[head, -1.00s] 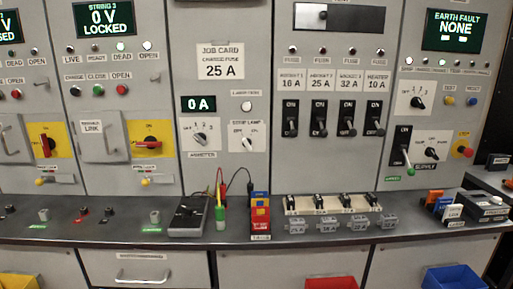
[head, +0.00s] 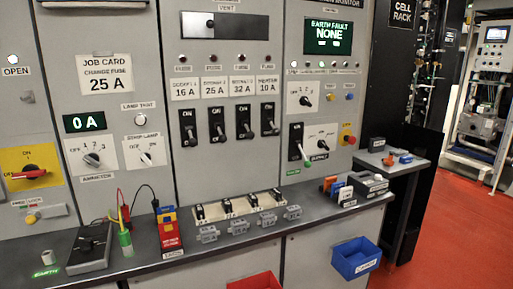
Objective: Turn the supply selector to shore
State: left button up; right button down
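The right-hand grey panel carries two black rotary knobs on white plates. The display (head: 328,36) reads EARTH FAULT NONE. Neither of my grippers is in view.
A grey bench (head: 222,244) runs below the panels, with a meter (head: 90,248), fuses and small blocks on it. A red bin (head: 256,281) and a blue bin (head: 356,257) are below. A black rack (head: 400,70) stands right, with open red floor (head: 458,240) beyond.

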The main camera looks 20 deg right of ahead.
aim_at(322, 143)
jog(key=i+l, duration=0.15)
jog(key=l, duration=0.25)
jog(key=i+l, duration=0.2)
jog(key=l, duration=0.15)
jog(key=i+l, duration=0.15)
jog(key=l, duration=0.25)
jog(key=i+l, duration=0.15)
jog(key=l, duration=0.2)
jog(key=i+l, duration=0.15)
jog(key=l, duration=0.25)
